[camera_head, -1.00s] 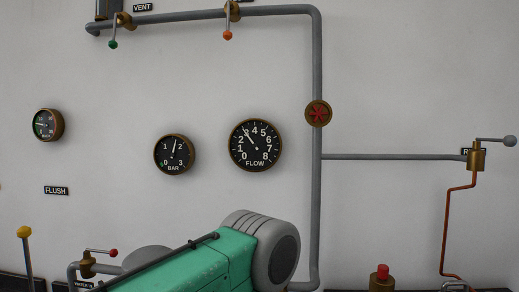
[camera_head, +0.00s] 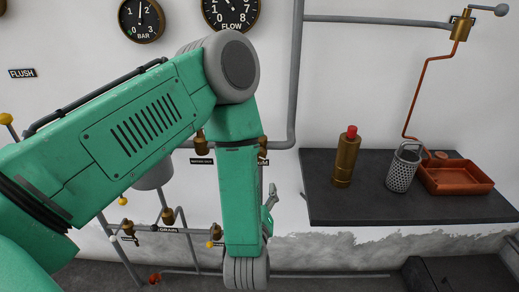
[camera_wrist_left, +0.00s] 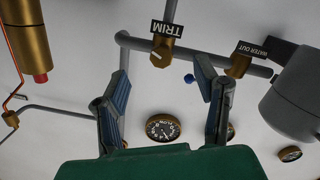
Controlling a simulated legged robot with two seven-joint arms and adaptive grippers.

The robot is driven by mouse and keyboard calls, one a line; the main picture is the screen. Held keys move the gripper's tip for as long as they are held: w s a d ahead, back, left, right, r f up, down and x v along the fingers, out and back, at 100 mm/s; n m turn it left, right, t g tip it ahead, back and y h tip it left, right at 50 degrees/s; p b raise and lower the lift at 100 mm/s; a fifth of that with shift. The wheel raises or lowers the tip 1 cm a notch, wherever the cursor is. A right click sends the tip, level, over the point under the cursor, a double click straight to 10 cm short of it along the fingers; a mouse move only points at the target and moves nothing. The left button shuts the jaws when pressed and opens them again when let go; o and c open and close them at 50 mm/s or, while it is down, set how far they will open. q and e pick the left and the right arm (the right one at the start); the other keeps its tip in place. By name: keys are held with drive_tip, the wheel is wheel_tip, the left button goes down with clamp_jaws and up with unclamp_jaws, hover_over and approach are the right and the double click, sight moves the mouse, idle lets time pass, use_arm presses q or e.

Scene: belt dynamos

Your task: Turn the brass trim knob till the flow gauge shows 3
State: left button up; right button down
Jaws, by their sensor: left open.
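The brass trim knob (camera_wrist_left: 162,52), with a pale line on its face, sits under the TRIM label (camera_wrist_left: 165,28) in the left wrist view, which is upside down. My left gripper (camera_wrist_left: 160,72) is open, its blue fingers either side of the knob's line and short of it; no contact shows. In the head view my green arm hides most of the knob and gripper; one finger (camera_head: 270,197) shows. The flow gauge (camera_head: 230,12) is cut off at the top there. It is whole in the wrist view (camera_wrist_left: 163,127), but its needle is too small to read surely. My right gripper is out of view.
In the head view a dark shelf (camera_head: 400,212) holds a brass bottle (camera_head: 346,160), a mesh basket (camera_head: 402,170) and a copper tray (camera_head: 458,180).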

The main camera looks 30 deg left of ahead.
use_arm(q)
drive_tip(key=shift+n+y, duration=0.5)
drive_tip(key=shift+y, duration=0.4)
drive_tip(key=shift+r+p+x, duration=0.25)
drive_tip(key=shift+r+x, duration=0.2)
drive_tip(key=shift+x, duration=1.95)
drive_tip(key=shift+r+p+x, duration=0.2)
drive_tip(key=shift+r+x, duration=0.3)
drive_tip(key=shift+x, duration=1.85)
drive_tip(key=shift+r+p+x, duration=0.25)
drive_tip(key=shift+r+x, duration=0.2)
drive_tip(key=shift+x, duration=1.95)
drive_tip(key=c, duration=1.2)
